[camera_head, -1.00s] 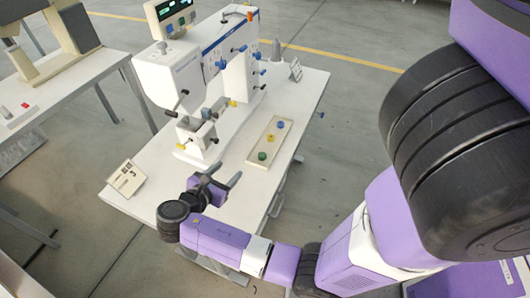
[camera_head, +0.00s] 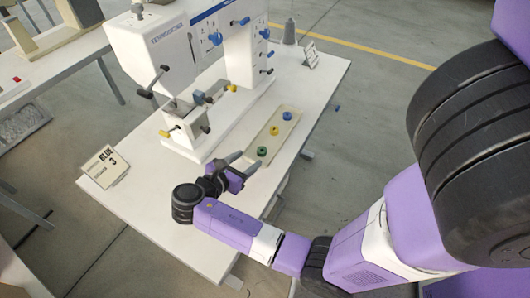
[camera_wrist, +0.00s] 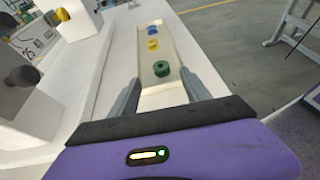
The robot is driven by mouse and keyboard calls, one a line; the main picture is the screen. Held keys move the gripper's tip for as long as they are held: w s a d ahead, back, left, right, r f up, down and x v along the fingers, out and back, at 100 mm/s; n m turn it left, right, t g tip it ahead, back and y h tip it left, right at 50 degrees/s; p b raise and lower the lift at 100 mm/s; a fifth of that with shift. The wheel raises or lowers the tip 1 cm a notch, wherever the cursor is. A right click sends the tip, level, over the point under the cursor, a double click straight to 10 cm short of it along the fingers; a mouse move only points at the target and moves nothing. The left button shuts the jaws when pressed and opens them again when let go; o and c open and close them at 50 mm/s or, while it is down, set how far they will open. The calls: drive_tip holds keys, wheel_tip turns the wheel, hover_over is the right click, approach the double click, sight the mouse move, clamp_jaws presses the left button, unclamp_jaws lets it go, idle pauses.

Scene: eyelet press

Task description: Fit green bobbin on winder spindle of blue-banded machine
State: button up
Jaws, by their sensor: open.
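The green bobbin (camera_head: 262,151) lies in the near end of a shallow cream tray (camera_head: 250,160) on the white table. In the wrist view the green bobbin (camera_wrist: 162,68) sits ahead of my gripper, between the lines of its fingers. My gripper (camera_head: 240,163) is open and empty, just short of the tray's near end; its fingers also show in the wrist view (camera_wrist: 160,92). The blue-banded machine (camera_head: 198,52) stands behind and to the left. Several knobs and posts stick out of it; I cannot tell which is the winder spindle.
A yellow bobbin (camera_head: 274,130) and a blue bobbin (camera_head: 287,115) lie farther along the tray. A sign card (camera_head: 105,167) marked BLUE 3 stands at the table's left. Another card (camera_head: 311,54) and a grey cone (camera_head: 289,32) stand at the back right. The front left tabletop is clear.

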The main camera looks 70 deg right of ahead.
sight(261, 152)
drive_tip(key=x, duration=0.6)
drive_tip(key=shift+s+d+f+p, duration=0.15)
drive_tip(key=shift+d+f+p, duration=0.05)
drive_tip(key=shift+d+p, duration=0.1)
drive_tip(key=shift+s+d+f, duration=0.25)
drive_tip(key=shift+d+f, duration=0.1)
drive_tip(key=shift+d, duration=0.2)
drive_tip(key=shift+c, duration=0.5)
